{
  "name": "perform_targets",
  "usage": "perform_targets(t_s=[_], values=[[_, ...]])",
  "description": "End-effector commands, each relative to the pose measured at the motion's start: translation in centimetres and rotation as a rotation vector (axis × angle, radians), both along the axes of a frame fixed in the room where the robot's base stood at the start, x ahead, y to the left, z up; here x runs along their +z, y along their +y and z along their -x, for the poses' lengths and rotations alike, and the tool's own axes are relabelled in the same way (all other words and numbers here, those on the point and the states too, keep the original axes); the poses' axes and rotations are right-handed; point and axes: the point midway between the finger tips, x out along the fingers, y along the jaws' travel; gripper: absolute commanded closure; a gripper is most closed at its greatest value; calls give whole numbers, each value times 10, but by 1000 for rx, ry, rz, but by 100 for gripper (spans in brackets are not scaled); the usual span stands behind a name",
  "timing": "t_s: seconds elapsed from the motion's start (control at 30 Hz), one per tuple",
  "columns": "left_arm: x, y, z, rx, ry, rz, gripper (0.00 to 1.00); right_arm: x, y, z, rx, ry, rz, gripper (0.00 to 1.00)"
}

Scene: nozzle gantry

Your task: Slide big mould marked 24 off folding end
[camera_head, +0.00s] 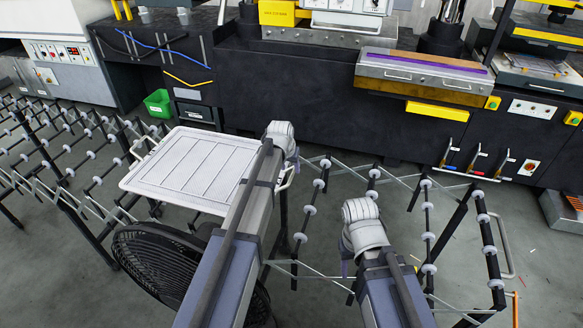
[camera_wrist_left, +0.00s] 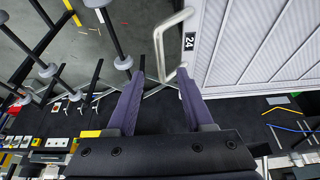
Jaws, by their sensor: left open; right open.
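The big mould (camera_head: 190,165) is a flat, pale ribbed slab with handles at its ends. It lies on the folding roller conveyor at the left of the head view. In the left wrist view it fills the upper right, with a "24" label (camera_wrist_left: 190,41) on its edge. Its pale bar handle (camera_wrist_left: 159,50) reaches down between the fingertips of my left gripper (camera_wrist_left: 160,76). The purple fingers are open and apart, not closed on the handle. My right gripper (camera_head: 346,267) is open, away from the mould, over the conveyor; its fingers are mostly hidden.
Roller conveyor sections (camera_head: 428,235) spread right of the mould, with more rollers (camera_head: 65,150) at the left. A black fan (camera_head: 155,262) stands in front of the mould. The dark press machine (camera_head: 310,85) stands behind. A green bin (camera_head: 158,103) is on the floor.

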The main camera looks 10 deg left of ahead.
Motion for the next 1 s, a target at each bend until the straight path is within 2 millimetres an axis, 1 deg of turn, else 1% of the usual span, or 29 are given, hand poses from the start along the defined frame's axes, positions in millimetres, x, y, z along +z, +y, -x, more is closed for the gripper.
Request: perform_targets(t_s=[0.17,0.27,0.6,0.7,0.83,1.0], values=[[-8,0,-3,0,1,0,48,-8,0,0,0,0,0,48],[-17,-1,-6,0,1,0,48,-17,0,0,-1,0,0,48],[-58,-2,-22,-1,1,0,48,-58,0,0,-2,0,0,48],[-67,-2,-26,-1,1,0,48,-67,0,0,-2,0,0,48],[-73,-2,-29,-1,1,0,48,-73,0,0,-2,0,0,48],[-72,-3,-30,-1,1,0,48,-72,0,0,-2,0,0,48]])
